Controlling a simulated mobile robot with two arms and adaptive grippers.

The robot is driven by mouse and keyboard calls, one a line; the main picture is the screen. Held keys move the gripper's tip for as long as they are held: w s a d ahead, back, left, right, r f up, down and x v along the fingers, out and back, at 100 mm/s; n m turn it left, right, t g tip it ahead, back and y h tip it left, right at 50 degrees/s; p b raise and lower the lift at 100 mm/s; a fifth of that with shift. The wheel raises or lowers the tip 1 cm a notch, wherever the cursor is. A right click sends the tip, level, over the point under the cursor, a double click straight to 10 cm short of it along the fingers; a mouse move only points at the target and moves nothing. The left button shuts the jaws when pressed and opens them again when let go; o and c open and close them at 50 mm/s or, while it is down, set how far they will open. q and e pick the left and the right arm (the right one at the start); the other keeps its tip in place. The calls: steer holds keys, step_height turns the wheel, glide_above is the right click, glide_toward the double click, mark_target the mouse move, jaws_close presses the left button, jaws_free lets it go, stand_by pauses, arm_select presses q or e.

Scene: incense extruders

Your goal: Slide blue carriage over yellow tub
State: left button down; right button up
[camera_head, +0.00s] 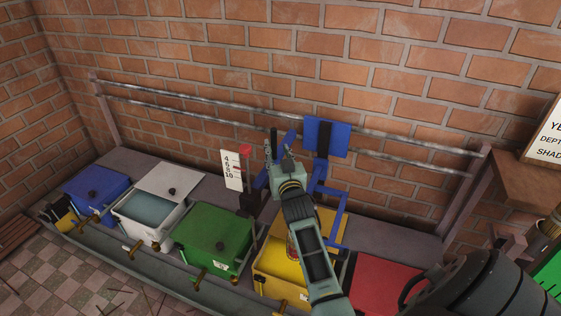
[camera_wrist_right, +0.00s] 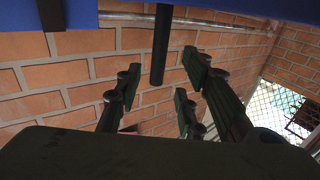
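The blue carriage (camera_head: 327,137) is on the two metal rails at the back, with blue frame bars reaching down near the yellow tub (camera_head: 283,262). My right arm crosses in front and hides part of the carriage and the tub. My right gripper (camera_head: 283,150) is at the left part of the carriage. In the right wrist view the gripper (camera_wrist_right: 165,95) has its fingers apart, with a dark upright rod (camera_wrist_right: 160,45) showing between them in the picture. Whether they touch the rod cannot be told. Blue carriage parts (camera_wrist_right: 190,15) cross the top of that view. My left gripper is not in view.
Left of the yellow tub stand a green tub (camera_head: 212,245), a white tub (camera_head: 147,218) with its lid raised, and a blue tub (camera_head: 97,190). A red tub (camera_head: 380,285) is on the right. A white scale plate (camera_head: 231,170) stands behind the green tub.

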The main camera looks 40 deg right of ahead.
steer(key=shift+v, duration=2.25)
